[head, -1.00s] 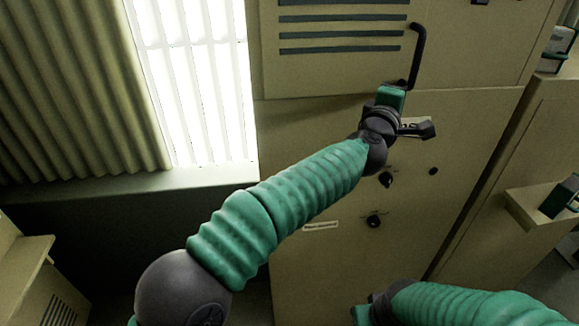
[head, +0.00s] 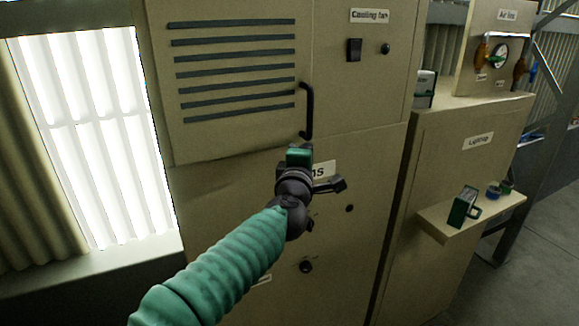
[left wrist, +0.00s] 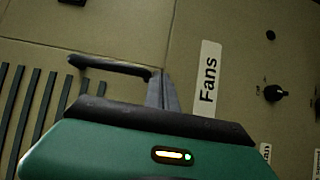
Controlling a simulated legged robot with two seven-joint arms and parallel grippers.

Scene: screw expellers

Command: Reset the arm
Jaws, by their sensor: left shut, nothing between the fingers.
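My left arm, in a green ribbed sleeve, reaches up from the bottom of the head view. Its gripper (head: 301,158) is in front of the beige cabinet (head: 352,245), just below the black door handle (head: 307,110). The left gripper is shut and empty, and its fingers are largely hidden behind its own wrist in the head view. In the left wrist view the gripper's green housing fills the bottom, with the black handle (left wrist: 110,67) and a "Fans" label (left wrist: 207,78) beyond it. Whether it touches the cabinet I cannot tell. My right gripper is not in view.
Black knobs (head: 306,266) are on the cabinet below the gripper. A lower cabinet (head: 450,150) stands to the right, with a shelf (head: 430,222) holding a green-and-white item (head: 463,207). A bright window (head: 100,130) is on the left. Grey floor (head: 530,260) is open at lower right.

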